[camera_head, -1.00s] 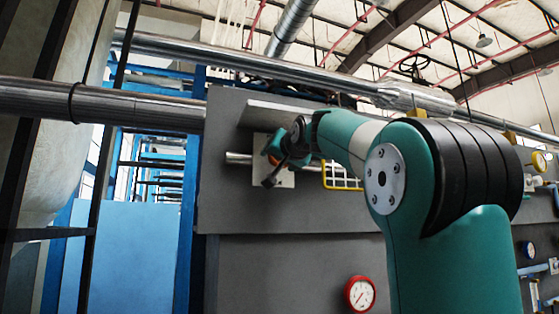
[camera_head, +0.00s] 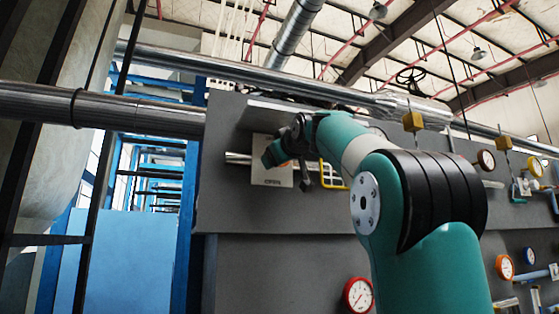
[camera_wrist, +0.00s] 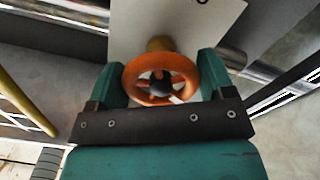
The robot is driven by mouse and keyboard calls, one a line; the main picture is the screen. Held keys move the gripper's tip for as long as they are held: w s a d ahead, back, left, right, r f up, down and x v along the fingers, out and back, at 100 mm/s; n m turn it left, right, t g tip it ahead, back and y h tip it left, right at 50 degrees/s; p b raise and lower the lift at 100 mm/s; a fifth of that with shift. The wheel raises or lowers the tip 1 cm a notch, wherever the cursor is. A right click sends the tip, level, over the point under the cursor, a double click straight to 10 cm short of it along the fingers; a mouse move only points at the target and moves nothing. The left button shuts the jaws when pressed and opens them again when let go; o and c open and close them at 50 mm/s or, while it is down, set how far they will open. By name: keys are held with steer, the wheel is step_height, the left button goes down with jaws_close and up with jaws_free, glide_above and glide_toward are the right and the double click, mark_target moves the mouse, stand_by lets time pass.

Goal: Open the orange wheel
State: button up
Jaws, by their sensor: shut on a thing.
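The orange wheel (camera_wrist: 160,77) shows in the wrist view, a small spoked handwheel on a brass-coloured stem in front of a white plate (camera_wrist: 128,32). My gripper (camera_wrist: 162,84) is around the wheel, with one teal finger at its left rim and one at its right rim, shut on it. In the head view my gripper (camera_head: 276,154) is at the white plate (camera_head: 271,180), which carries a printed word that looks like "OPEN".
A grey panel (camera_head: 225,205) stands behind the plate, with a ledge above it. A yellow wire frame (camera_head: 331,174) is just right of my wrist. A red gauge (camera_head: 358,294) is below. Metal pipes (camera_head: 140,112) cross above and at left.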

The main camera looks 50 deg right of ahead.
steer(key=n+b, duration=0.1)
steer(key=n, duration=0.4)
stand_by(0.5)
steer(key=o, duration=0.9)
steer(key=shift+b+v, duration=0.8)
steer(key=shift+v, duration=7.9)
steer(key=shift+s+d, duration=0.1)
